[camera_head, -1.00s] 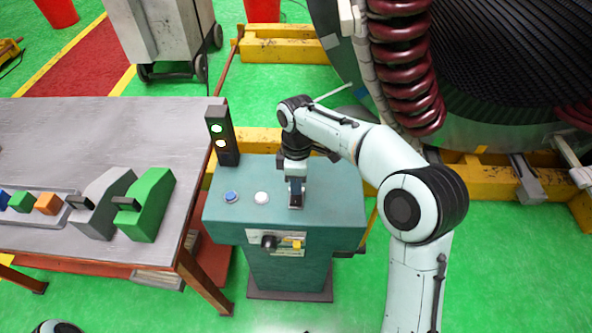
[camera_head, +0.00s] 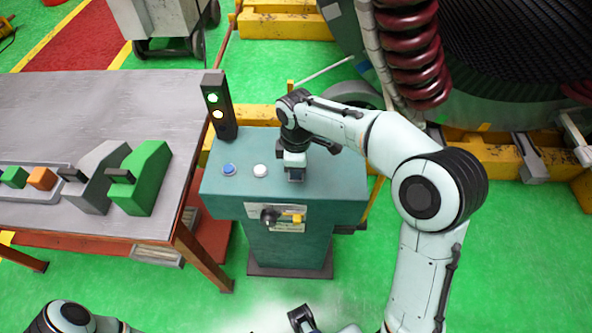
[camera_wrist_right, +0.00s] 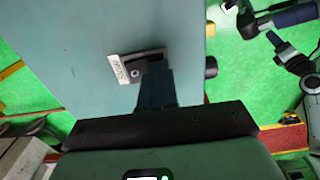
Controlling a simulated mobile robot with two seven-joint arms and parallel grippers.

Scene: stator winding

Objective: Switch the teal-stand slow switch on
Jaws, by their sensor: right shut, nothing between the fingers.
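The teal stand (camera_head: 335,185) stands in the middle of the head view, its top facing up. A slow switch (camera_wrist_right: 150,58), dark with a pale label (camera_wrist_right: 122,70) that reads SLOW upside down, sits on the teal top in the wrist view. My right gripper (camera_head: 295,175) points down at the right part of the stand top. Its shut, empty fingers (camera_wrist_right: 155,90) are right beside the switch and hide part of it; I cannot tell whether they touch. A dark hand part, seemingly my left gripper (camera_head: 303,318), shows at the bottom edge, its jaws unclear.
A blue button (camera_head: 229,169) and a white button (camera_head: 260,170) are left of my right gripper. A black knob (camera_head: 269,215) is on the stand's front. A signal light (camera_head: 218,108) rises at the back left. The grey table (camera_head: 110,95) stands close on the left.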

